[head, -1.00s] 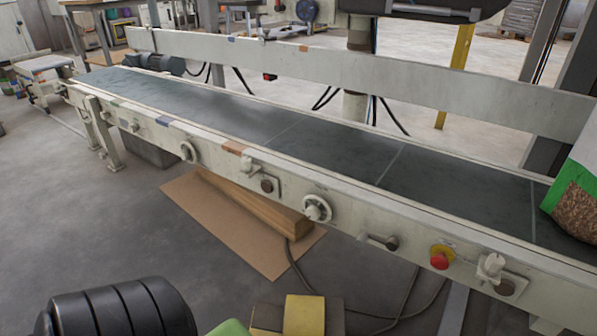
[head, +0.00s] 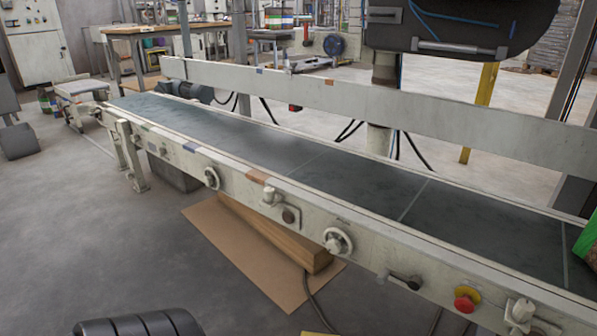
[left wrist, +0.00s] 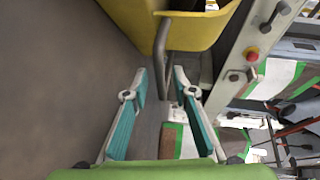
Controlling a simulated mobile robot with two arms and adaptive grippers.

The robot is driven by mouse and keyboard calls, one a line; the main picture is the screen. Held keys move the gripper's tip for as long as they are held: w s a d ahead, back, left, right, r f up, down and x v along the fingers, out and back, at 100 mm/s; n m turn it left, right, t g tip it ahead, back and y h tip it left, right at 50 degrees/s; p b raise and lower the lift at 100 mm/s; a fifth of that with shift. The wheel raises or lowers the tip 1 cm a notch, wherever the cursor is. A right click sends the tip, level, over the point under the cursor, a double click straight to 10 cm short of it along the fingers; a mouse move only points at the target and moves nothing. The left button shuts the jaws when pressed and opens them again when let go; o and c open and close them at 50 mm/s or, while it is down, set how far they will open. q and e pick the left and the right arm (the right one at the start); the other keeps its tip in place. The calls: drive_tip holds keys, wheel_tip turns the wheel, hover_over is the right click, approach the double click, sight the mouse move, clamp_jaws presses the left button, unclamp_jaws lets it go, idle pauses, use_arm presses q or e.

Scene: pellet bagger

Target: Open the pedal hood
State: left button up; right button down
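A yellow hood-like cover (left wrist: 190,28) fills the top middle of the left wrist view, with a dark opening under its edge. I take it to be the pedal hood. A grey bent bar (left wrist: 162,45) runs along its edge and down from it. My left gripper (left wrist: 160,80) is open, its two teal-padded fingers pointing at the cover. The bar's lower end shows between the fingertips; I cannot tell whether they touch it. Only a yellow sliver (head: 318,333) shows at the bottom edge of the head view. My right gripper is in neither view.
A long conveyor (head: 240,190) crosses the head view, with knobs and a red stop button (head: 466,299) on its front. A cardboard sheet (head: 235,250) and a wooden beam (head: 275,235) lie beneath it. The floor (head: 80,220) at left is mostly clear.

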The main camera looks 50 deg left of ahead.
use_arm(q)
drive_tip(key=v, duration=1.1)
drive_tip(key=shift+s, duration=0.15)
drive_tip(key=shift+a, duration=0.15)
